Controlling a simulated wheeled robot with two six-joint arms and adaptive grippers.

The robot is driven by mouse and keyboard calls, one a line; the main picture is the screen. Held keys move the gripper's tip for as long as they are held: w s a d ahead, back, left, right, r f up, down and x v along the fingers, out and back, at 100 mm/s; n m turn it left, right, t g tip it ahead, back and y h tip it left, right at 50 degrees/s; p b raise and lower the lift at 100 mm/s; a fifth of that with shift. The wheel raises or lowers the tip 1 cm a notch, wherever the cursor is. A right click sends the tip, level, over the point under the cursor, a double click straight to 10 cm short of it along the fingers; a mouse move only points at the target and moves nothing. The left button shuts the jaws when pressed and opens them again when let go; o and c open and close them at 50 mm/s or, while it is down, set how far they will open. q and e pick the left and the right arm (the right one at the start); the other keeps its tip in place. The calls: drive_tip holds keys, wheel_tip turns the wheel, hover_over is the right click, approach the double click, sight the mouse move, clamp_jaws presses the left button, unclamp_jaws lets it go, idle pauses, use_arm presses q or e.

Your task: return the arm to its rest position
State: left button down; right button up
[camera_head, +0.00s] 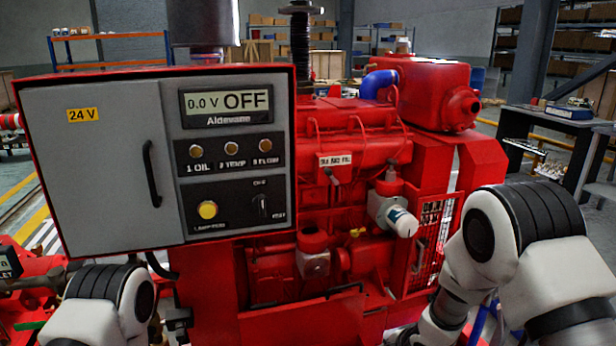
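My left arm (95,305) shows at the lower left as a white and black joint, in front of the red machinery and below the grey control panel (95,170). A small dark part beside it may belong to my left gripper; its fingers cannot be made out. My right arm (535,255) comes in from the right, bends in front of the red engine's right side and runs down to the bottom edge. Its dark end is cut off at the bottom edge, so the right gripper's fingers cannot be made out. Nothing is seen held by either arm.
The red diesel engine (350,135) fills the middle. The panel reads OFF and has a door handle (152,173), a yellow button (207,210) and a black selector knob (262,205). A white filter (402,222) juts out near my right arm. A dark table (545,125) stands at right.

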drive_tip(key=s+d+f+m+g+p, duration=0.1)
drive_tip(key=s+f+m+g, duration=0.3)
drive_tip(key=s, duration=0.6)
drive_tip(key=s+d+f+m+p, duration=0.2)
drive_tip(key=s+f, duration=0.4)
drive_tip(key=s, duration=0.4)
drive_tip(key=s+d+m+h, duration=0.1)
drive_tip(key=s+d+m, duration=0.1)
drive_tip(key=s+m, duration=0.5)
drive_tip(key=s+d+r+m+g+h, duration=0.1)
drive_tip(key=s+d+m, duration=0.1)
drive_tip(key=s+m, duration=0.6)
drive_tip(key=shift+p, duration=0.35)
drive_tip(key=shift+s, duration=0.15)
drive_tip(key=shift+c, duration=0.7)
